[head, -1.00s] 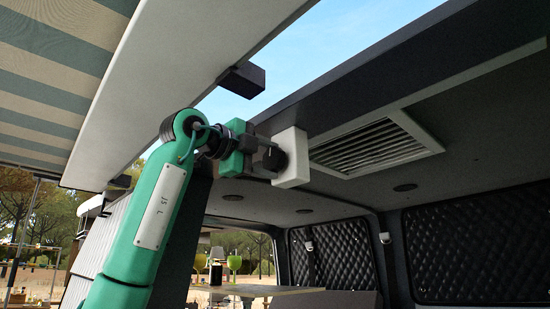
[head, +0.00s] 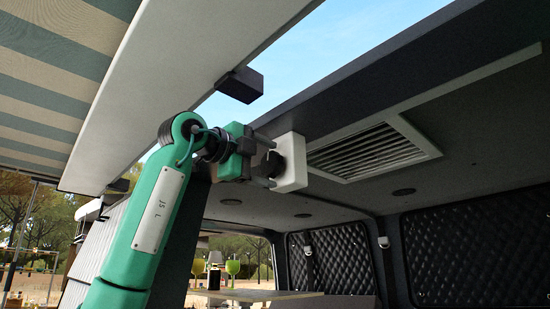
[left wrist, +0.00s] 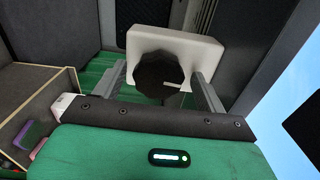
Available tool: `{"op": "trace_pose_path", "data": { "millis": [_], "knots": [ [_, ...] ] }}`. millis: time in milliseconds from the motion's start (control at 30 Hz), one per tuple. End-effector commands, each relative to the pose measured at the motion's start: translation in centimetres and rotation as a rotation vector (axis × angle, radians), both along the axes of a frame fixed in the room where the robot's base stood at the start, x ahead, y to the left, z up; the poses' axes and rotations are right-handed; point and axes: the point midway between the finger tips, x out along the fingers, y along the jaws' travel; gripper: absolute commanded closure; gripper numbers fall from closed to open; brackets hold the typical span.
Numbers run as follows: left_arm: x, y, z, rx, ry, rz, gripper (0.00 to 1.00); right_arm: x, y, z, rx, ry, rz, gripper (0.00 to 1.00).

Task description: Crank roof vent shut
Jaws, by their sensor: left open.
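The roof vent (head: 372,150) is a white-framed louvred panel in the dark van ceiling, right of centre in the head view. Left of it sits a white crank housing (head: 293,162) with a round dark knob. In the left wrist view the black faceted knob (left wrist: 158,76) stands in front of the white housing (left wrist: 190,46), with a small pale pointer at its right. My left gripper (head: 268,162) is at the knob with its fingers open, one on each side of it. In the wrist view the fingers (left wrist: 162,90) look apart from the knob. My right gripper is not in view.
The awning (head: 60,90) and its white case (head: 190,75) hang at upper left, with a dark bracket (head: 240,84) close above my left arm. A table (head: 250,296) stands below inside the van. Quilted panels (head: 470,250) line the right wall.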

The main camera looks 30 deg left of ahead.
Motion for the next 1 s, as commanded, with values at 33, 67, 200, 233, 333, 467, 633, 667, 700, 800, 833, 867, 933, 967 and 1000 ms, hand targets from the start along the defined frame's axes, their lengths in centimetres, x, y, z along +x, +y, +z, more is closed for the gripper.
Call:
{"op": "trace_pose_path", "data": {
  "millis": [33, 67, 200, 233, 333, 467, 633, 667, 700, 800, 833, 867, 933, 967, 1000],
  "knots": [
    [-0.4, 0.1, 0.0, -0.001, -0.002, 0.000, 0.26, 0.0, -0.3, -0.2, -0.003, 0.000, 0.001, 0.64],
    [-0.7, 0.2, 0.0, 0.000, -0.003, 0.000, 0.26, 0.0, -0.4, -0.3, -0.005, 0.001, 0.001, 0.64],
    [-2.9, 0.9, -0.1, -0.001, -0.005, 0.000, 0.26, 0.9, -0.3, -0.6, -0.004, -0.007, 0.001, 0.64],
    [-3.6, 1.1, -0.1, 0.000, -0.005, 0.001, 0.26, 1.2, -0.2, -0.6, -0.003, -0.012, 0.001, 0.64],
    [-5.7, 1.8, -0.1, 0.001, -0.006, 0.000, 0.26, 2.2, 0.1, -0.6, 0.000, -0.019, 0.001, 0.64],
    [-8.2, 2.6, 0.0, 0.001, -0.004, 0.001, 0.26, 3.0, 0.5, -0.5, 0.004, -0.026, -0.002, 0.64],
    [-10.5, 3.2, 0.1, 0.002, -0.004, -0.001, 0.26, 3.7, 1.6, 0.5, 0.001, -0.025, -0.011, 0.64],
    [-10.7, 3.3, 0.1, 0.002, -0.004, -0.001, 0.26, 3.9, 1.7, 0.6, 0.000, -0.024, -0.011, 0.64],
    [-11.0, 3.4, 0.2, 0.002, -0.003, -0.001, 0.26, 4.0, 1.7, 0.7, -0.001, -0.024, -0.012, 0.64],
    [-11.3, 3.5, 0.2, 0.002, -0.003, -0.001, 0.26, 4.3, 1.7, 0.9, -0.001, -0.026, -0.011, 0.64],
    [-11.4, 3.5, 0.2, 0.003, -0.002, -0.001, 0.26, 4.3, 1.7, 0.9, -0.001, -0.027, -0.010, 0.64],
    [-11.4, 3.5, 0.2, 0.003, -0.002, -0.001, 0.26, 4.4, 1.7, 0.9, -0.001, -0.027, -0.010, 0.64],
    [-11.4, 3.5, 0.2, 0.003, -0.002, -0.001, 0.26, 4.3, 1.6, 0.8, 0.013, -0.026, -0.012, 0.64],
    [-11.4, 3.5, 0.2, 0.003, -0.002, -0.001, 0.26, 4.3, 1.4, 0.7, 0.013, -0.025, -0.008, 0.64],
    [-11.4, 3.5, 0.2, 0.003, -0.002, -0.001, 0.26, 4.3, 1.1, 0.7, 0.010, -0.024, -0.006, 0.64]
  ]
}}
